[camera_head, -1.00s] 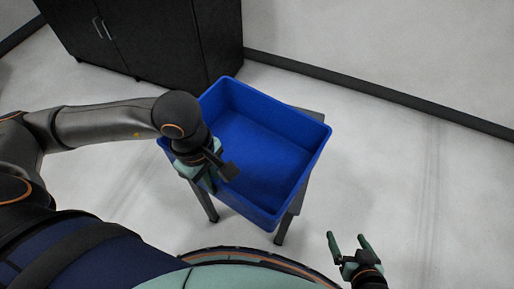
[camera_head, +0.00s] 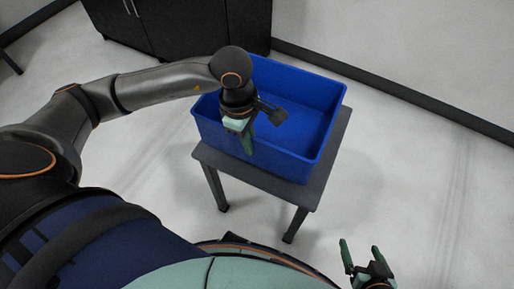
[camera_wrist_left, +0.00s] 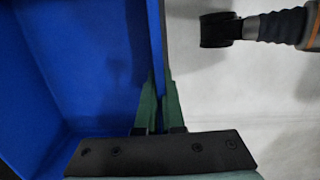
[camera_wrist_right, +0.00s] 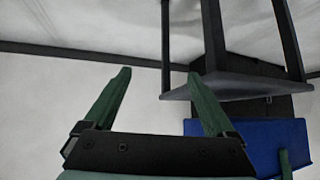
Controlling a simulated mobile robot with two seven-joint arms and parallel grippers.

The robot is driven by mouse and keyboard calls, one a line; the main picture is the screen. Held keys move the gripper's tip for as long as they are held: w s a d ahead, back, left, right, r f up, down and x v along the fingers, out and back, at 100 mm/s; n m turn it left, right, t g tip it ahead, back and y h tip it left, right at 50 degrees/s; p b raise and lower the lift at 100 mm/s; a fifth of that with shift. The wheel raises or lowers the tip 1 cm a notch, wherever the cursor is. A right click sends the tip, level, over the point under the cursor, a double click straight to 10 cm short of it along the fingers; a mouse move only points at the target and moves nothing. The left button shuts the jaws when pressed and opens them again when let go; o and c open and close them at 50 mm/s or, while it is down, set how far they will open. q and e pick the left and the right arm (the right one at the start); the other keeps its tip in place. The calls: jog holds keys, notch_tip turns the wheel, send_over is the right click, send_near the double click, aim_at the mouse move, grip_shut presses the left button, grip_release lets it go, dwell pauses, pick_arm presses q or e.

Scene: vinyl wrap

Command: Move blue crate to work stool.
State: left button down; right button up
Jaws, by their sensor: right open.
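The blue crate (camera_head: 307,85) is open and empty where I can see inside. It appears to rest on the dark grey work stool (camera_head: 323,176), whose top shows along its front and right. My left gripper (camera_head: 248,142) reaches down at the crate's near-left wall. In the left wrist view its fingers (camera_wrist_left: 159,105) close on both sides of the crate wall (camera_wrist_left: 157,40). My right gripper (camera_head: 361,248) is open and empty, low and to the right, apart from the stool. The right wrist view shows the stool (camera_wrist_right: 225,88) and crate (camera_wrist_right: 250,130) beyond its fingers (camera_wrist_right: 159,73).
A black cabinet (camera_head: 180,25) stands behind at the upper left. A dark baseboard (camera_head: 400,95) runs along the wall. The pale floor (camera_head: 420,190) right of the stool is clear.

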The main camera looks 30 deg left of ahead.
pick_arm(q)
jog(key=w+f, duration=0.1)
jog(key=f, duration=0.1)
jog(key=w+f, duration=0.2)
jog(key=shift+w+f+b, duration=0.1)
jog(key=shift+w+b, duration=0.1)
jog(key=shift+b, duration=0.15)
notch_tip(320, 180, down, 3)
jog(key=shift+w+r+b, duration=0.1)
jog(key=shift+w+b, duration=0.05)
jog(key=shift+b, duration=0.15)
jog(key=shift+f, duration=0.25)
pick_arm(e)
jog(key=w+r+t, duration=0.4)
jog(key=w+r, duration=0.1)
jog(key=r, duration=0.2)
jog(key=shift+w+n+y, duration=0.25)
jog(key=shift+n+y, duration=0.05)
pick_arm(q)
jog(key=shift+f, duration=0.1)
pick_arm(e)
jog(key=shift+w+r, duration=0.15)
jog(key=shift+r, duration=0.3)
